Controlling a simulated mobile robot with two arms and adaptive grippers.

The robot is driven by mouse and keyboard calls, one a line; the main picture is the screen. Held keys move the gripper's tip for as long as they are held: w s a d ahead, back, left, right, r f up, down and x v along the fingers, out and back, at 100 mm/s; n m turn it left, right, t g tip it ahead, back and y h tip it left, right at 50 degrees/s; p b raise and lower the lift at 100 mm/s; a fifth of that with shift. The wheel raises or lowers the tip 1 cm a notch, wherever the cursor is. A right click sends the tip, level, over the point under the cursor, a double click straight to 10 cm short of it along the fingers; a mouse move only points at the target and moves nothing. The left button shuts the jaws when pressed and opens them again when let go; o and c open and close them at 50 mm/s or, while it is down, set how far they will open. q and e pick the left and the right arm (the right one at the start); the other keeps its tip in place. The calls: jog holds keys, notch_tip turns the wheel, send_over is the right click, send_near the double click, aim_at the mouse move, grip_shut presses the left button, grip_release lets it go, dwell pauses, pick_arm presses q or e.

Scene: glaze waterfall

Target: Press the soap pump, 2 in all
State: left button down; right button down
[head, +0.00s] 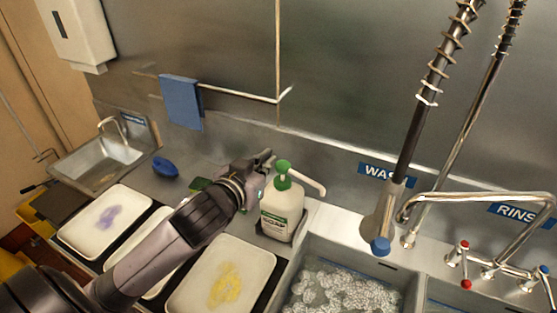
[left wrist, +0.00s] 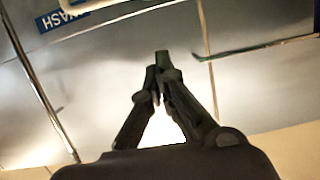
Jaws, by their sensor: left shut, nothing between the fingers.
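The soap pump bottle (head: 283,211) is white with a green label and a green pump head with a pale spout pointing right. It stands upright at the back of the counter, left of the wash sink. My left gripper (head: 266,156) is shut and empty, just left of the pump head and at about its height in the head view; I cannot tell whether they touch. In the left wrist view the closed fingertips (left wrist: 162,58) point at the steel wall, and the bottle is not seen there. My right gripper is not in view.
The wash sink (head: 388,275) holds foamy water. Trays with purple and yellow smears (head: 262,262) lie on the counter under my left arm. A blue object (head: 165,167) and a green sponge (head: 199,184) lie behind. A spray hose (head: 404,165) hangs to the right.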

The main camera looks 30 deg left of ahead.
pick_arm(q)
jog(key=shift+f+b+x, duration=0.3)
jog(key=shift+b+x, duration=0.95)
jog(key=shift+b, duration=2.85)
jog(key=p, duration=0.3)
send_over(283, 170)
jog(key=shift+w+f, duration=0.15)
jog(key=shift+f, duration=0.4)
notch_tip(283, 170, down, 3)
jog(key=shift+s+f, duration=0.25)
jog(key=shift+f, duration=0.35)
jog(key=shift+w+f, duration=0.1)
